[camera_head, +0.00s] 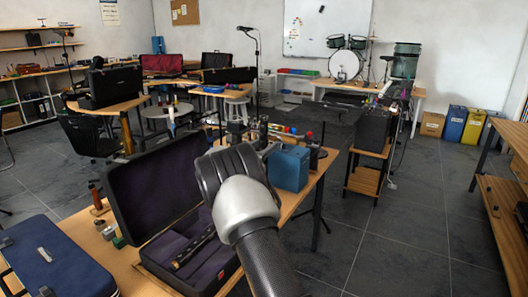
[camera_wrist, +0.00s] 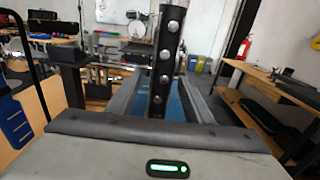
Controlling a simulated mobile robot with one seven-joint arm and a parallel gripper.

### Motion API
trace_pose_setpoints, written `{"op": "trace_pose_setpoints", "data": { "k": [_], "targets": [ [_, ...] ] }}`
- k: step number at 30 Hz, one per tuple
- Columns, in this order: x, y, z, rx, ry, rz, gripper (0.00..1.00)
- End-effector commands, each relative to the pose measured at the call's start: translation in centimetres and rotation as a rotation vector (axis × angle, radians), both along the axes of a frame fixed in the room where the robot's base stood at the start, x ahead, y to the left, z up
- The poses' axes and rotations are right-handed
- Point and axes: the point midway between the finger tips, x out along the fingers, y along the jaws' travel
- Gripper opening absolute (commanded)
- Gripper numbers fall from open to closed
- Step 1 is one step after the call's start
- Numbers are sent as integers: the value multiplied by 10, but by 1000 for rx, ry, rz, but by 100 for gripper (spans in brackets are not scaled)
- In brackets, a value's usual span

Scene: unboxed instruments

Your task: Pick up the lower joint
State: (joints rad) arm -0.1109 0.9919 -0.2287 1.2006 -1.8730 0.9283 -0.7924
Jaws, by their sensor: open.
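A black tube with a row of round silver keys, which looks like the lower joint (camera_wrist: 167,48), stands nearly upright in the middle of the wrist view, slightly tilted. My gripper (camera_wrist: 165,95) is open, with a grey finger on either side of the tube's lower part. I cannot tell whether either finger touches it. In the head view my own arm hides most of the gripper and the tube. Another dark, slim tube piece (camera_head: 193,248) lies in an open case with purple lining (camera_head: 150,178), left of my arm.
A blue box (camera_head: 290,168) stands on the table just right of my arm; small bottles and items stand behind it. A closed blue case (camera_head: 58,262) lies at the front left. A wooden shelf stand (camera_head: 367,178) is further right. Open floor lies to the right.

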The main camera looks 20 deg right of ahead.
Motion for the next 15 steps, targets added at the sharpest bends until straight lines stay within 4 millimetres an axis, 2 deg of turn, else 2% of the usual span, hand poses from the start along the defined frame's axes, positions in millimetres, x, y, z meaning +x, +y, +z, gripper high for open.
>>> {"op": "trace_pose_setpoints", "data": {
  "k": [2, 10, 15],
  "targets": [
    [0, 0, 0, 0, 0, 0, 47],
    [0, 0, 0, 0, 0, 0, 3],
    [0, 0, 1, -1, -2, -1, 1]
  ]
}}
